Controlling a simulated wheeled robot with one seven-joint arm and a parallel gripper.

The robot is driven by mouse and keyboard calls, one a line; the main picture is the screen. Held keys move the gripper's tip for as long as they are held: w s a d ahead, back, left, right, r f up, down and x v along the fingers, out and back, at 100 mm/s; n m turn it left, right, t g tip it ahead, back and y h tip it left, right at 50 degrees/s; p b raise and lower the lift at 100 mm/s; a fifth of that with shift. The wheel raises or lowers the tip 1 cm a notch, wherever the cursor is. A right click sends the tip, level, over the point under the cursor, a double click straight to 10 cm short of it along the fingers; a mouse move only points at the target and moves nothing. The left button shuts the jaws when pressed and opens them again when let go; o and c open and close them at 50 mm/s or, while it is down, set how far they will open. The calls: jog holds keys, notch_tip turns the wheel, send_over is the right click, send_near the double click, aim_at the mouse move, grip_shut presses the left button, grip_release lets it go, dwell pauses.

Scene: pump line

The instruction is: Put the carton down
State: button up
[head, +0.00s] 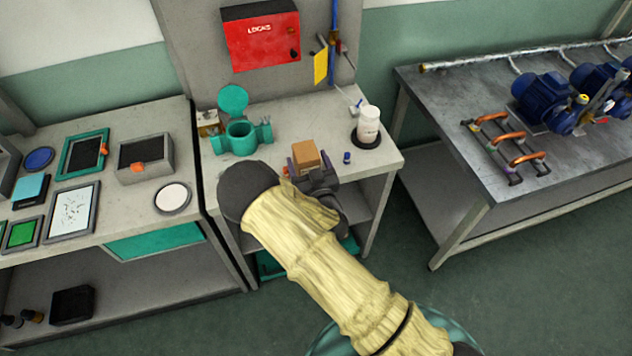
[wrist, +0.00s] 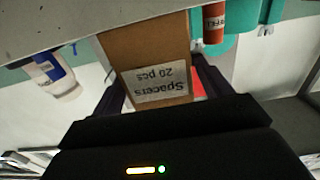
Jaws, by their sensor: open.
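The brown carton (head: 306,153) is on the grey bench top (head: 372,168), near its front middle. In the wrist view the carton (wrist: 147,47) appears upside down, its label reading "Spacers 20 pcs", and its base meets the bench surface. My gripper (head: 309,165) is at the carton, with its fingers on either side of it. The fingers also show in the wrist view (wrist: 160,88), open around the carton. Whether a finger still touches the carton's side is hard to tell.
A teal valve body (head: 241,138) stands left of the carton. A white bottle (head: 368,125) on a dark round mat and a small blue item (head: 347,157) are to the right. A red locks box (head: 261,41) hangs behind. Pumps (head: 545,100) occupy the right table.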

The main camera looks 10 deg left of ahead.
jog(key=b+v, duration=0.1)
jog(key=v, duration=0.9)
jog(key=shift+s, duration=0.2)
jog(key=shift+w+d, duration=0.1)
jog(key=shift+d, duration=0.1)
jog(key=w+d+r+m+g+h, duration=0.1)
jog(key=w+d+m+g+h, duration=0.2)
jog(key=d, duration=0.4)
jog(key=w+d+r+m+g+h, duration=0.1)
jog(key=w+d+m+g+h, duration=0.15)
jog(key=d+m+h, duration=0.35)
jog(key=s+d+r+n+g, duration=0.1)
jog(key=s+d+r+g, duration=0.2)
jog(key=s+d+r, duration=0.2)
jog(key=s+d+r+n+g, duration=0.1)
jog(key=s+d+r+g, duration=0.3)
jog(key=s+d, duration=0.5)
notch_tip(320, 180, up, 2)
jog(key=shift+s+r+n, duration=0.1)
jog(key=shift+s+n, duration=0.2)
jog(key=shift+s, duration=0.5)
jog(key=shift+o, duration=0.4)
jog(key=shift+d, duration=0.15)
